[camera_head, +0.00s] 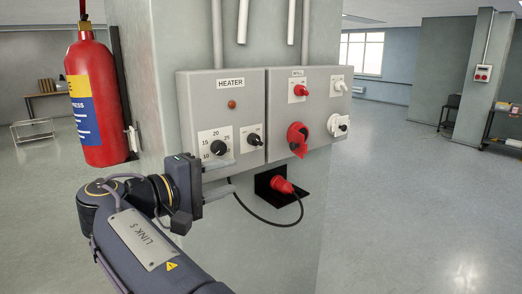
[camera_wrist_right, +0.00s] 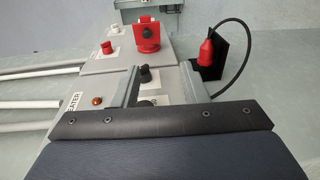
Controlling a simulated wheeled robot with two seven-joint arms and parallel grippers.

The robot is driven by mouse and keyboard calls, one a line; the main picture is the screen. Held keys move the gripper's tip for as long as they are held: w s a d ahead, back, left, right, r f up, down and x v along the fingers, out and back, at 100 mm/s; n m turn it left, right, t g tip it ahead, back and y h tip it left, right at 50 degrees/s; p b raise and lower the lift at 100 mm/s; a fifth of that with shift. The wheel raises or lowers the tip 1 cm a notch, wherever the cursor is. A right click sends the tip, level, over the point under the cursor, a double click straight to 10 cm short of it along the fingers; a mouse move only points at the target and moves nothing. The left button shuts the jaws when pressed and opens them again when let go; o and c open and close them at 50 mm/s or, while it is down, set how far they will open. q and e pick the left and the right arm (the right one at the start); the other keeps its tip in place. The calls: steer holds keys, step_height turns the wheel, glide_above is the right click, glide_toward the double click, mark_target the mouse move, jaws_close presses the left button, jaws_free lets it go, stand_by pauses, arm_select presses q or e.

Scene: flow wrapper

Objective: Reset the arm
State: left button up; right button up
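My right arm comes in from the bottom left in the head view. Its gripper (camera_head: 219,177) is open, its two fingers apart and empty in front of the heater box's (camera_head: 221,95) lower edge. In the wrist view the open fingers (camera_wrist_right: 160,88) frame the heater's black knob (camera_wrist_right: 145,73); I cannot tell any contact, but the fingers look clear of it. The heater's temperature dial (camera_head: 218,147) and black switch knob (camera_head: 254,139) show in the head view. The dial is mostly hidden by the gripper body in the wrist view. My left gripper is not in view.
The second grey box (camera_head: 318,80) carries red and white knobs and sockets. A red plug (camera_head: 283,186) sits in a black holder below, its cable (camera_head: 262,219) hanging near the gripper. A fire extinguisher (camera_head: 95,97) hangs left. Open floor (camera_head: 420,220) lies right.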

steer(key=w+d+f+m+g+y, duration=0.1)
steer(key=d+f+g+y, duration=0.35)
steer(key=d, duration=0.75)
steer(key=d+f+m+g+y, duration=0.1)
steer(key=d+f+g+y, duration=0.1)
steer(key=d+f, duration=0.75)
steer(key=s+d+f+m+g+y, duration=0.1)
steer(key=s+d+f+m+y, duration=0.15)
steer(key=s+d, duration=0.4)
steer(key=s+d+f+m+g+y, duration=0.1)
steer(key=s+d+f+y, duration=0.3)
steer(key=s, duration=0.5)
steer(key=s+a+f+m+t+y, duration=0.1)
steer(key=s+a+f+m, duration=0.1)
steer(key=s, duration=0.4)
steer(key=s+a+f+m+t+y, duration=0.1)
steer(key=s+a+f+m+y, duration=0.1)
steer(key=s, duration=0.4)
step_height(320, 180, down, 2)
steer(key=shift+s+a+f+m+t, duration=0.15)
steer(key=shift+s+f+m+t, duration=0.15)
steer(key=shift+m, duration=0.25)
